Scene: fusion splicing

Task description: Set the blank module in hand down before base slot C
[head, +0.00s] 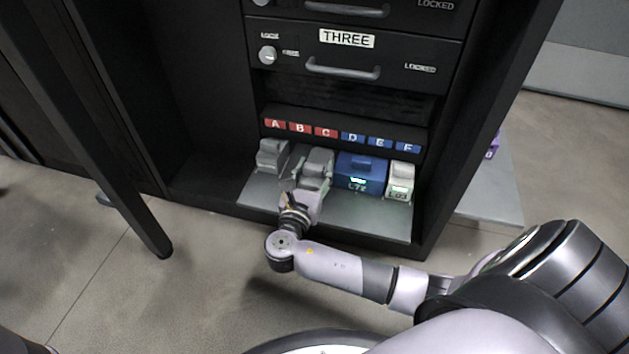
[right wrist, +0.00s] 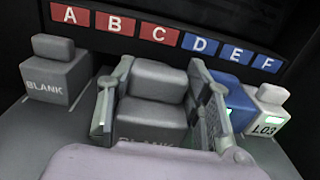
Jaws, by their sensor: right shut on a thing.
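My right gripper (head: 312,188) reaches into the black cabinet and is shut on a grey blank module (head: 319,162). In the right wrist view, the two fingers of the right gripper (right wrist: 158,90) flank this module (right wrist: 152,112), whose "BLANK" marking is partly covered at the bottom. The module is upright, in front of the row of letter labels, roughly below the red C label (head: 326,132), which also shows in the right wrist view (right wrist: 158,33). I cannot tell whether its underside touches the grey shelf (head: 370,221). My left gripper is out of view.
Another grey blank module (head: 271,155) stands to the left, below A. To the right stand a blue module (head: 360,173) marked L72 and a pale module (head: 400,180) marked L03, close to the gripper's right finger. A drawer labelled THREE (head: 347,39) is above.

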